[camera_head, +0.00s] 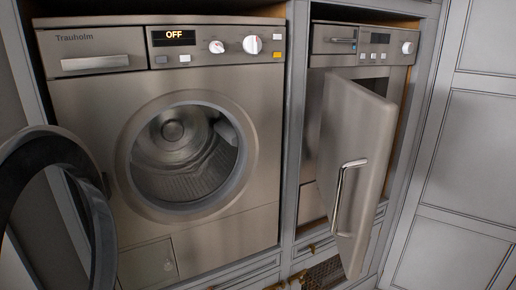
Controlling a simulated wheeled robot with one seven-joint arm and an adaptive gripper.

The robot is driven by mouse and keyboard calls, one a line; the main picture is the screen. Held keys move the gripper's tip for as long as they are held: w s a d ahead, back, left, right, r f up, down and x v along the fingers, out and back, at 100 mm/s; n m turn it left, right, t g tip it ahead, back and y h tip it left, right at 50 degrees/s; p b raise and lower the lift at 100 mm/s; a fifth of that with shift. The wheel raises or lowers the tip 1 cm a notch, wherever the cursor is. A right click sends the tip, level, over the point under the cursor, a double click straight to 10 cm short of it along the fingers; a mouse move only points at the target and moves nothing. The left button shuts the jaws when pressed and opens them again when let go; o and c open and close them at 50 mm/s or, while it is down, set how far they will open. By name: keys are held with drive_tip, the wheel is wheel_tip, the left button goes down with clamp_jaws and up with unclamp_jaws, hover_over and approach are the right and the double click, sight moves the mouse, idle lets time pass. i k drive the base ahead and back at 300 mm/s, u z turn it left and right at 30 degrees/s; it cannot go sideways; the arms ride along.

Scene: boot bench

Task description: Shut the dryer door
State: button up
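The dryer appears to be the steel front-loading machine (225,85) at left, marked Trauholm, with its display reading OFF. Its round door (95,225) stands wide open, swung out to the left on the left-side hinge, and the picture's left edge cuts it off. The round opening (128,160) is uncovered, and the ribbed metal drum (175,150) inside looks empty. My gripper is not in view, so its place and state do not show.
A second steel appliance (333,47) stands at right, its flat door (360,130) partly open and jutting forward, with a vertical bar handle (343,195). Grey panelled cabinet fronts (465,150) close off the right. A brown woven-looking item (325,273) sits low beneath that door.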

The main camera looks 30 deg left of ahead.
sight(358, 125)
drive_tip(key=u, duration=0.55)
drive_tip(key=i, duration=1)
drive_tip(key=u, duration=0.05)
drive_tip(key=k, duration=0.5)
drive_tip(key=z, duration=1.75)
drive_tip(key=k, duration=1.85)
drive_tip(key=u, duration=1.4)
drive_tip(key=i, duration=0.5)
